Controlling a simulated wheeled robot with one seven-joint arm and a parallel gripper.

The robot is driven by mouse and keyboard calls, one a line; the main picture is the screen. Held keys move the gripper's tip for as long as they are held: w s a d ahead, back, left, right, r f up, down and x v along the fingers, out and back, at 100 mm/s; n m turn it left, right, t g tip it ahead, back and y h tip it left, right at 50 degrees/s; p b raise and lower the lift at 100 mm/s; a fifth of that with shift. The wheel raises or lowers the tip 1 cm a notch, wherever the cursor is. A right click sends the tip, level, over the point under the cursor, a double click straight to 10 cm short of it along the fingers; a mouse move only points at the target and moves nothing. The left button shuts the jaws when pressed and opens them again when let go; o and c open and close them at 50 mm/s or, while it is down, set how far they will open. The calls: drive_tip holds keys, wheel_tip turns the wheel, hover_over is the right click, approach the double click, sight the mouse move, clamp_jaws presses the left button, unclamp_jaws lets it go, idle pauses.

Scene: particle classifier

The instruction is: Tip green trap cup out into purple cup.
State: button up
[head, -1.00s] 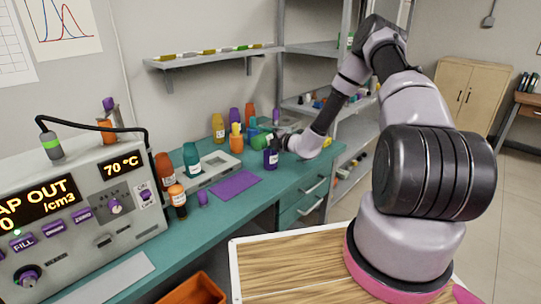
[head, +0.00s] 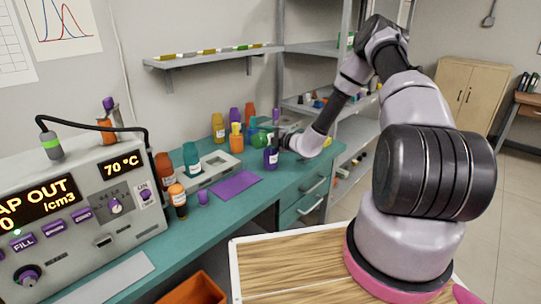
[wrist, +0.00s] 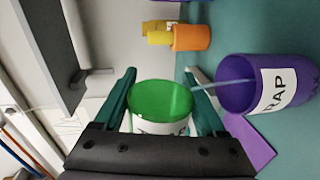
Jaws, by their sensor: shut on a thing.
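My gripper (wrist: 160,76) is shut on the green cup (wrist: 160,106), with one teal finger on each side of it. The cup has a white label and shows in the head view (head: 257,139), above the bench. It is tilted towards the purple cup. The purple cup (wrist: 282,90), with a white label reading "RAP", stands upright on the bench just below it, and also shows in the head view (head: 271,159). A thin pale streak, like poured liquid, runs from the green cup's rim to the purple cup's mouth. How much is in either cup is not visible.
An orange bottle (head: 236,140) with a yellow top stands close by. More bottles stand behind, including a yellow one (head: 218,128). A purple mat (head: 235,184) and a grey tray (head: 212,170) lie to the left. The bench front is clear.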

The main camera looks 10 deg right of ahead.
drive_tip(key=shift+w+d+m+y+p, duration=0.15)
drive_tip(key=shift+d+m+y+p, duration=0.05)
drive_tip(key=shift+m, duration=0.7)
drive_tip(key=shift+w+d+m+y+p, duration=0.15)
drive_tip(key=shift+m+y+p, duration=0.05)
drive_tip(key=shift+m, duration=0.7)
idle(1.4)
drive_tip(key=shift+w+d+f+m+g+y, duration=0.1)
drive_tip(key=shift+w+d+m+g+y, duration=0.05)
drive_tip(key=shift+m, duration=0.6)
drive_tip(key=shift+w+d+m+g+y, duration=0.1)
drive_tip(key=shift+d+m+g+y, duration=0.05)
drive_tip(key=shift+m, duration=0.6)
idle(1.3)
idle(0.8)
drive_tip(key=n, duration=0.2)
drive_tip(key=shift+s+a+n, duration=0.25)
drive_tip(key=shift+a+n, duration=0.05)
drive_tip(key=shift+a, duration=0.05)
drive_tip(key=shift+n, duration=0.3)
